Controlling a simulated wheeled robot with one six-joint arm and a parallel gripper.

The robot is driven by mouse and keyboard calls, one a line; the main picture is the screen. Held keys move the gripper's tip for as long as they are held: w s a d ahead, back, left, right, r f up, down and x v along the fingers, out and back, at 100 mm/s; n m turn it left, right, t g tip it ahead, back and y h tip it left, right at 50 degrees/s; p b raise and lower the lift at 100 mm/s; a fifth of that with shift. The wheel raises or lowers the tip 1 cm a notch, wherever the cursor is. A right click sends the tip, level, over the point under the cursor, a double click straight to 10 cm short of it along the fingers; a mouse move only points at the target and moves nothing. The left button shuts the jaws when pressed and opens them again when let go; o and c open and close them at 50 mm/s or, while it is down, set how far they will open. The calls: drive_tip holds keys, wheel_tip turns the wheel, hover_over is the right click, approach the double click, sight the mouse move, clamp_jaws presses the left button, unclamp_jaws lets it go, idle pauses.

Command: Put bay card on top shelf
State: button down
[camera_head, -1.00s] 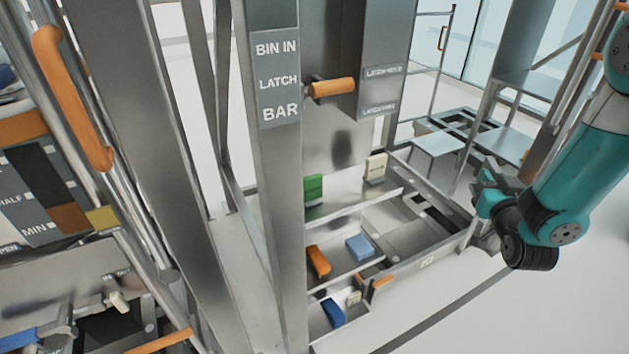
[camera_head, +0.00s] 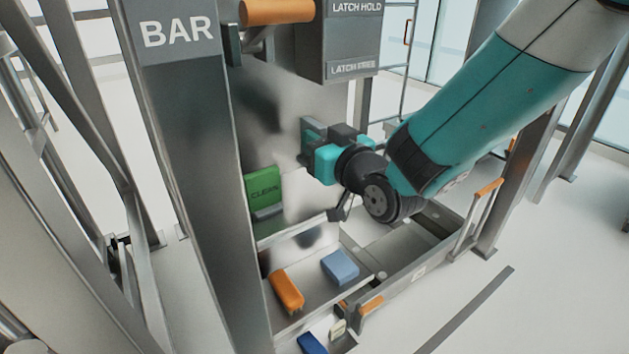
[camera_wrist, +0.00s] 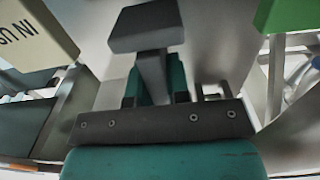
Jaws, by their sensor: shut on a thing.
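My gripper (camera_head: 318,148) is in front of the grey upright panel, up and to the right of the green "CLEAN" card (camera_head: 263,188). In the wrist view my gripper (camera_wrist: 154,82) is shut on a dark grey T-shaped piece (camera_wrist: 146,28). I cannot tell whether this piece is the bay card. A cream card with lettering (camera_wrist: 32,38) shows at the left of the wrist view, and a green card (camera_wrist: 288,16) at its upper right. The cream card is hidden behind my gripper and arm in the head view.
An orange block (camera_head: 286,290) and a blue block (camera_head: 340,267) lie in compartments below. A darker blue block (camera_head: 312,343) lies nearer. A grey post (camera_head: 192,190) stands left of my gripper. An orange latch handle (camera_head: 277,11) and latch box (camera_head: 340,45) are above.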

drive_tip(key=f, duration=0.3)
drive_tip(key=shift+a+b, duration=0.25)
drive_tip(key=shift+b, duration=0.1)
wheel_tip(320, 180, down, 3)
drive_tip(key=shift+f+b, duration=0.2)
drive_tip(key=shift+b, duration=0.6)
drive_tip(key=shift+s+r, duration=0.1)
drive_tip(key=shift+r, duration=0.05)
drive_tip(key=c, duration=1.1)
unclamp_jaws()
drive_tip(key=b+v, duration=1.2)
drive_tip(key=shift+b, duration=0.35)
